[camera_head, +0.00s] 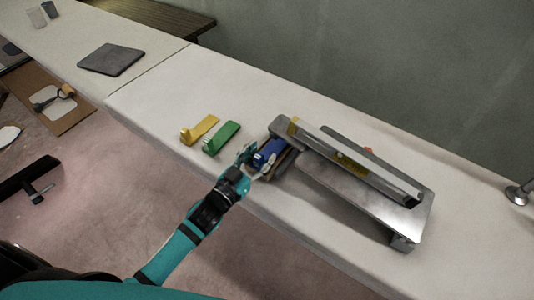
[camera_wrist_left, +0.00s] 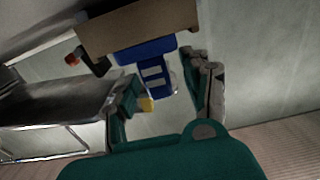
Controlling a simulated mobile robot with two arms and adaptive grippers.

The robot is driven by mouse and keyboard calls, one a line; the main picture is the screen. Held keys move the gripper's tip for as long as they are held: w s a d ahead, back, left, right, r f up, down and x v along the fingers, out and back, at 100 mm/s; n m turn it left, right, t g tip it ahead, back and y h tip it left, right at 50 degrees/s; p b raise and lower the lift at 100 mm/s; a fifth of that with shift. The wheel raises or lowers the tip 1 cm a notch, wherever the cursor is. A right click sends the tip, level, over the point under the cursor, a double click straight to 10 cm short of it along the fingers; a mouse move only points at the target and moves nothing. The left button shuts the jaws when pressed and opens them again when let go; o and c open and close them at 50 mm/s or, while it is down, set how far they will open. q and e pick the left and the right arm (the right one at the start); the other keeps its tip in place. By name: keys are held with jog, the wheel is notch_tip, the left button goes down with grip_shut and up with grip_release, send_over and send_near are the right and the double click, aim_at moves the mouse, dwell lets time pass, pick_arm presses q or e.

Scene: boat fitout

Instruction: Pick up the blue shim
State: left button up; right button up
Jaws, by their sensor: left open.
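The blue shim (camera_head: 268,152) lies at the left end of a metal fixture (camera_head: 375,190) on the white counter. My left gripper (camera_head: 257,164) is open at the counter's front side, with its fingers close around the blue shim's near end. In the left wrist view the blue shim (camera_wrist_left: 147,50) shows ahead of the open left gripper (camera_wrist_left: 165,88), roughly between its two fingers. Whether the fingers touch it I cannot tell. My right gripper is in neither view.
A green shim (camera_head: 222,138) and a yellow shim (camera_head: 199,130) lie on the counter left of my gripper. A brown block (camera_wrist_left: 135,27) borders the blue shim in the wrist view. A dark square pad (camera_head: 111,59) lies farther left. The counter's front edge runs below my gripper.

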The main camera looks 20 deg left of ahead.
pick_arm(q)
grip_shut()
dwell(0.3)
jog(key=shift+r, duration=0.1)
